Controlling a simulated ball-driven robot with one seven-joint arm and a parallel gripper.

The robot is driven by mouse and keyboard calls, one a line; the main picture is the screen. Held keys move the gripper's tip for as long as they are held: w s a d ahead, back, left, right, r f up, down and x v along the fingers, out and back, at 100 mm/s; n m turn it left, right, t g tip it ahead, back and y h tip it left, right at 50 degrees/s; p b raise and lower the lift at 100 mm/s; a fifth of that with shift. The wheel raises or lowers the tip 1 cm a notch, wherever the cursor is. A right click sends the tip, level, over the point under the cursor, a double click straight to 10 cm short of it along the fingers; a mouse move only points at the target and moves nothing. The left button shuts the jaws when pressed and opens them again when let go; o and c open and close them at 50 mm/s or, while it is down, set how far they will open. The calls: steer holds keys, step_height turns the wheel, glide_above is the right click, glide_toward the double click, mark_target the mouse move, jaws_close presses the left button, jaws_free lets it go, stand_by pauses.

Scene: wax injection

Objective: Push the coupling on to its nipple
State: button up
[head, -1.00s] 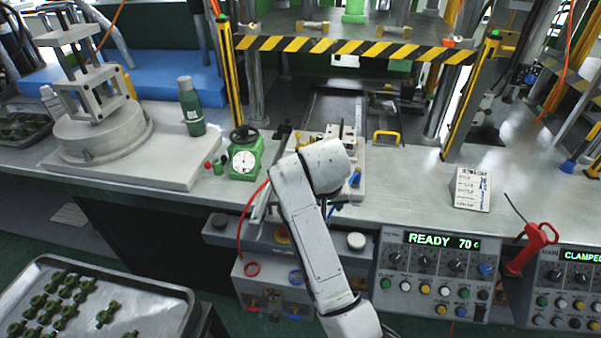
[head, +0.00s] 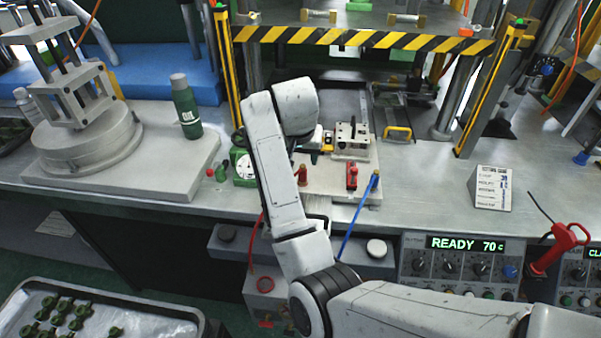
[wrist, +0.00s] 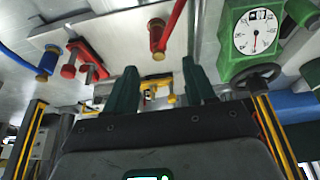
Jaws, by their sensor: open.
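A red coupling (head: 302,174) stands at the front left of the grey plate; in the wrist view the red hose end (wrist: 158,40) has a brass tip. A blue hose's coupling (head: 375,180) is at the plate's right edge; it also shows in the wrist view (wrist: 47,62). I cannot tell which coupling is meant, or whether either sits on a nipple. My gripper (wrist: 160,88) is open, its two green fingers apart, with nothing clearly held. A yellow part (wrist: 160,98) shows beyond the fingers. In the head view my arm mostly hides the gripper.
A metal block (head: 352,140) and a red clamp (head: 352,176) are on the plate. A green gauge unit (wrist: 252,38) stands close beside the gripper's side. A green oil bottle (head: 186,108) is farther left. Yellow-black striped press bar (head: 360,39) spans behind.

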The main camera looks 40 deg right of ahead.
mark_target(303, 165)
steer(key=shift+x, duration=1)
steer(key=shift+p+x, duration=0.5)
steer(key=shift+x, duration=2.25)
steer(key=shift+s, duration=0.1)
jaws_close()
